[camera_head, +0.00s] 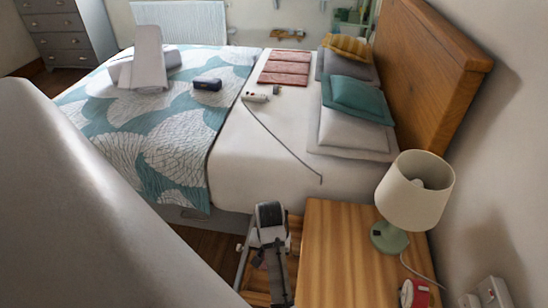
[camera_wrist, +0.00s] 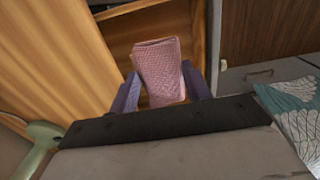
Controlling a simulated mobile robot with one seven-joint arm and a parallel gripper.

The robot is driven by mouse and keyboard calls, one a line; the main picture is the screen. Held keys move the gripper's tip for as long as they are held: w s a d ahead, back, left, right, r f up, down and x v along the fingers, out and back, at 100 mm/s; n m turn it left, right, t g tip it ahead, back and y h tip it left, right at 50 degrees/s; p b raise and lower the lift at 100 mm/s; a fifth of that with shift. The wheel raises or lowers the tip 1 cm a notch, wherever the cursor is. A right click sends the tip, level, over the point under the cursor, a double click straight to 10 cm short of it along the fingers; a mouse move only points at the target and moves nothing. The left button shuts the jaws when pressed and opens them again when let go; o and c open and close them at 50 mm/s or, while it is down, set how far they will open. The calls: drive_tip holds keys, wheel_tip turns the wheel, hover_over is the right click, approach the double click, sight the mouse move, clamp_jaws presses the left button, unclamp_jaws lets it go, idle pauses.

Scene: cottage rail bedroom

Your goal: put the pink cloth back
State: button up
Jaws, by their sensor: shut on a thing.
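In the wrist view a folded pink cloth (camera_wrist: 157,62) with a waffle texture stands up between the two purple-grey fingers of my gripper (camera_wrist: 162,92). My gripper is shut on its lower part. Behind the cloth is an open wooden recess (camera_wrist: 115,32) beside the nightstand's wooden panel. I cannot tell how far the cloth is from it. In the head view my gripper is low, between the bed and the nightstand (camera_head: 335,240); its fingers and the cloth are too small and covered to make out clearly.
A cream-shaded lamp (camera_head: 415,190) and a red clock (camera_head: 414,293) stand on the nightstand. The bed (camera_head: 260,165) carries pillows, a folded salmon textile (camera_head: 285,67) and a corded device (camera_head: 255,97). A grey bed drawer (camera_wrist: 265,73) is close on the right in the wrist view.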

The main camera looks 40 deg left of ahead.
wheel_tip(320, 180, down, 18)
drive_tip(key=shift+f, duration=0.1)
drive_tip(key=shift+f, duration=0.15)
idle(0.3)
drive_tip(key=o, duration=0.9)
drive_tip(key=shift+o, duration=0.2)
